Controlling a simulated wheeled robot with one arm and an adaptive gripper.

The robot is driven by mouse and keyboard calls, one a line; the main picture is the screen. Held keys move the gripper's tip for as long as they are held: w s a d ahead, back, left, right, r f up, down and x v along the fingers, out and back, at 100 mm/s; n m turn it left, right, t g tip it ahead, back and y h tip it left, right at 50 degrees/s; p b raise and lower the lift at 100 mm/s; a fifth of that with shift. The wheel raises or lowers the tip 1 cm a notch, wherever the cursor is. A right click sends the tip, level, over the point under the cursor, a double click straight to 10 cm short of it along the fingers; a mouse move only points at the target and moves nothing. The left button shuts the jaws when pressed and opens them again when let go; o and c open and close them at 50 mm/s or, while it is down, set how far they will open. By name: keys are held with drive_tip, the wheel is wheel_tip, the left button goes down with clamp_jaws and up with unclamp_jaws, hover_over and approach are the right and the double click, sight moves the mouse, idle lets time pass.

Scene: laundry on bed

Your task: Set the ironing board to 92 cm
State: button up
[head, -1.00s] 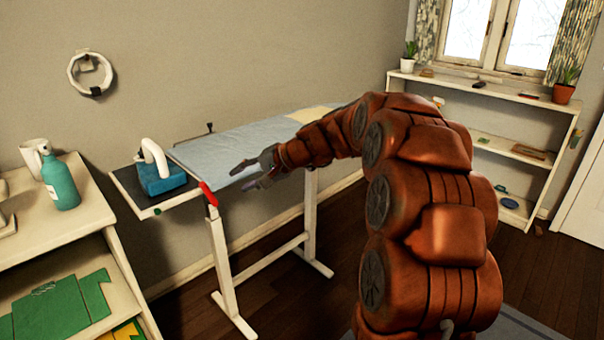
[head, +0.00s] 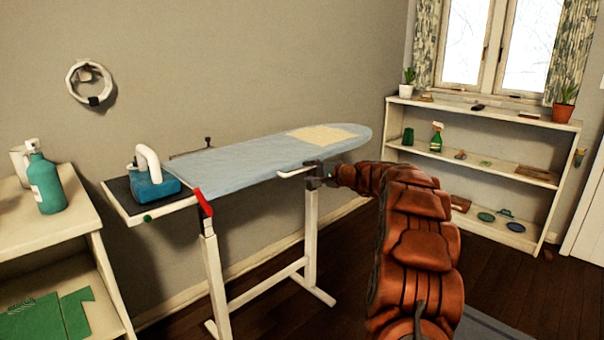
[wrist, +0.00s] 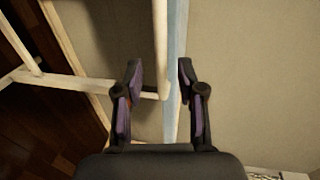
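The ironing board (head: 235,160) has a pale blue top and white legs and stands level along the wall. A red lever (head: 204,203) sits at its left end, above the left leg. A white bar handle (head: 297,171) juts from the front edge, near the right leg. My gripper (head: 318,174) is at the right end of this handle. In the wrist view my gripper (wrist: 159,72) is open, with the white bar (wrist: 161,50) and the blue board edge (wrist: 176,60) running between its fingers. I cannot tell whether the fingers touch the bar. No height scale is readable.
A blue iron (head: 153,184) stands on the dark rest at the board's left end. A cream cloth (head: 322,137) lies on the board. A shelf with a teal bottle (head: 46,182) is at left. A window shelf (head: 480,117) is at right. Floor in front is partly clear.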

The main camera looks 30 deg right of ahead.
sight(304, 170)
drive_tip(key=shift+x, duration=2.15)
drive_tip(key=shift+r, duration=0.1)
clamp_jaws()
